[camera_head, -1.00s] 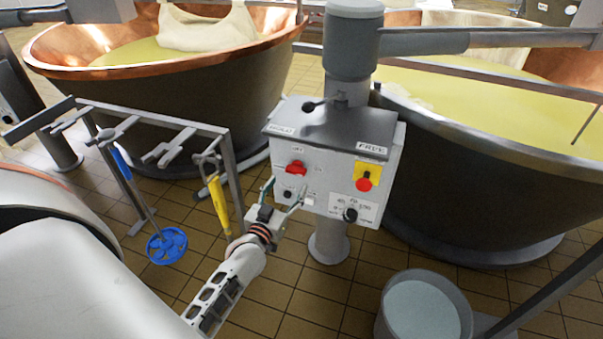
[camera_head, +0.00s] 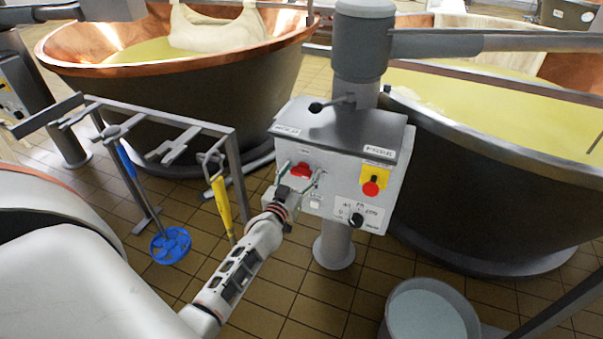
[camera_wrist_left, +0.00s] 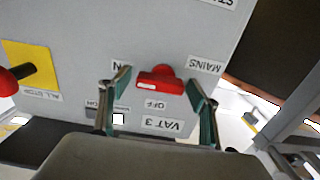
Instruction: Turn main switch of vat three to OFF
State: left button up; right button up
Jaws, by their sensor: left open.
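The red main switch (camera_head: 300,170) is on the upper left of the grey control box's (camera_head: 322,205) front. In the left wrist view the red switch (camera_wrist_left: 160,79) is seen upside down, with labels reading MAINS, OFF and VAT 3 around it. My left gripper (camera_head: 302,178) is open at the box front. Its fingers (camera_wrist_left: 157,84) stand on either side of the switch, not closed on it. I cannot tell how deep the tips reach or whether they touch the panel. My right gripper is not in view.
A red stop button on a yellow plate (camera_head: 375,178) and a black knob (camera_head: 356,219) are to the right on the box. A rack (camera_head: 160,115) with a yellow-handled tool (camera_head: 222,205) stands left. A bucket (camera_head: 428,310) is on the floor. Vats flank the box.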

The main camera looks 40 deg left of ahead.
pick_arm(q)
jog(key=c, duration=1.1)
